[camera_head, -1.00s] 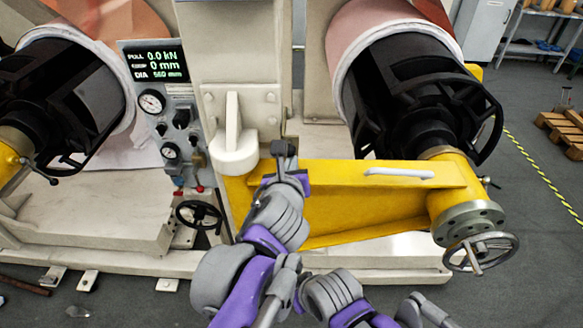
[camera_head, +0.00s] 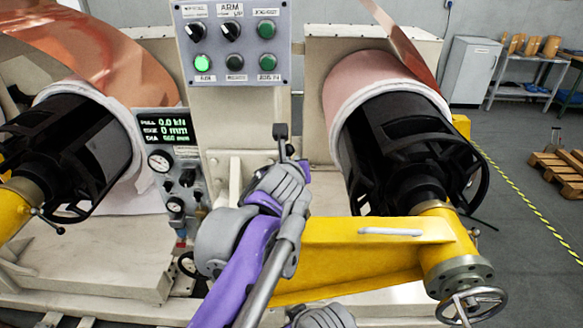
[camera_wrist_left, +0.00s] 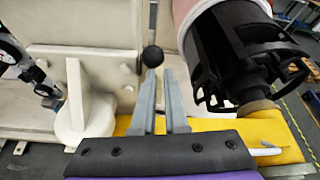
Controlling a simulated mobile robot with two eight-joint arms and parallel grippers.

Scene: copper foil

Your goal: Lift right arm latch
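The yellow right arm (camera_head: 340,245) of the machine reaches right from the column, with a grey bar (camera_head: 390,232) along its top. In the left wrist view, a black ball knob (camera_wrist_left: 152,57), seemingly the latch handle's end, sits right at my left gripper's fingertips (camera_wrist_left: 161,73). The two grey fingers stand a small gap apart, with yellow visible between them. I cannot tell whether they touch the knob or its stem. In the head view my left gripper (camera_head: 284,160) is near the column, just below a dark upright piece (camera_head: 282,132). My right gripper is out of view.
A white bracket (camera_wrist_left: 76,105) stands left of the fingers in the wrist view. The right roll's black core (camera_head: 410,150) is above the yellow arm. A handwheel (camera_head: 470,306) is at the arm's outer end. A button panel (camera_head: 235,45) is on the column above.

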